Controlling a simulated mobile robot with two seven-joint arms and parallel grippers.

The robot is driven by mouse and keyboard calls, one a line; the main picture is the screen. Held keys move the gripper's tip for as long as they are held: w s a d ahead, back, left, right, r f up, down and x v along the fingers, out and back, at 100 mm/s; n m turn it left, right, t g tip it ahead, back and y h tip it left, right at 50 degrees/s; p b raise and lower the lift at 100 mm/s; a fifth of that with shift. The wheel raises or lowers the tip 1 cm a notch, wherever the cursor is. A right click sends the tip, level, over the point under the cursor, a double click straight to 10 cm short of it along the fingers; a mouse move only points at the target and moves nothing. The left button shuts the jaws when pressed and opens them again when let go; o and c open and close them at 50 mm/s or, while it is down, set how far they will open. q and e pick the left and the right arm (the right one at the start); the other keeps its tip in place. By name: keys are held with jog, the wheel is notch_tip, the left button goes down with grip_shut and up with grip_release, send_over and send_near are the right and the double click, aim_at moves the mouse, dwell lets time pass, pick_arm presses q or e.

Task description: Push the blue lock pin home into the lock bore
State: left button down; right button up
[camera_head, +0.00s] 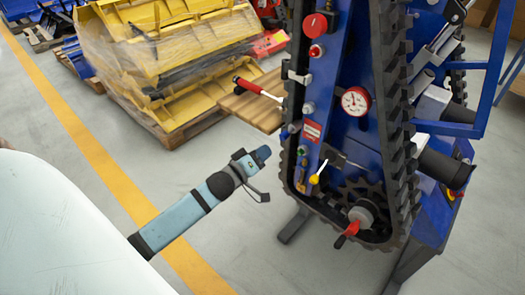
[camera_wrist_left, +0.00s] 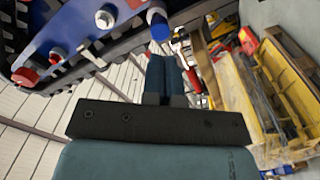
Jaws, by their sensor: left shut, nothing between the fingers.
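The blue lock pin (camera_head: 293,128) sticks out at the left edge of the blue tracked carrier (camera_head: 336,100). In the left wrist view the blue pin (camera_wrist_left: 158,24) shows just beyond my fingertips, with a pale metal part at its other end. The lock bore itself cannot be made out. My left gripper (camera_head: 264,153) is shut and empty, to the left of and slightly below the pin in the head view. In the wrist view its fingers (camera_wrist_left: 166,62) are together and point towards the pin, with a small gap seeming to remain. My right gripper is not in view.
A red-handled lever (camera_head: 258,90) sticks out left of the carrier above my gripper. A yellow-tipped lever (camera_head: 316,178) and a red crank handle (camera_head: 347,234) sit lower down. Wrapped yellow parts on a pallet (camera_head: 165,60) stand behind. The floor around my left arm is clear.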

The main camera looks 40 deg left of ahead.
aim_at(282, 138)
pick_arm(q)
jog(key=shift+n+y, duration=0.4)
jog(key=shift+n, duration=0.3)
jog(key=w, duration=0.1)
jog(key=w+b, duration=0.1)
jog(key=w, duration=0.3)
jog(key=shift+d+r+b, duration=0.1)
jog(key=shift+d+b, duration=0.2)
jog(key=shift+b, duration=0.1)
jog(key=shift+w, duration=0.25)
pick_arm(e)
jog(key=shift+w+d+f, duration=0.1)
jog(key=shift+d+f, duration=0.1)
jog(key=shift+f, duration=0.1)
pick_arm(q)
jog(key=shift+w+d+p, duration=0.1)
jog(key=shift+w+p, duration=0.2)
jog(key=shift+w, duration=0.9)
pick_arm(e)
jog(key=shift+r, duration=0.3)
pick_arm(q)
jog(key=shift+w+r, duration=0.1)
jog(key=shift+r, duration=0.15)
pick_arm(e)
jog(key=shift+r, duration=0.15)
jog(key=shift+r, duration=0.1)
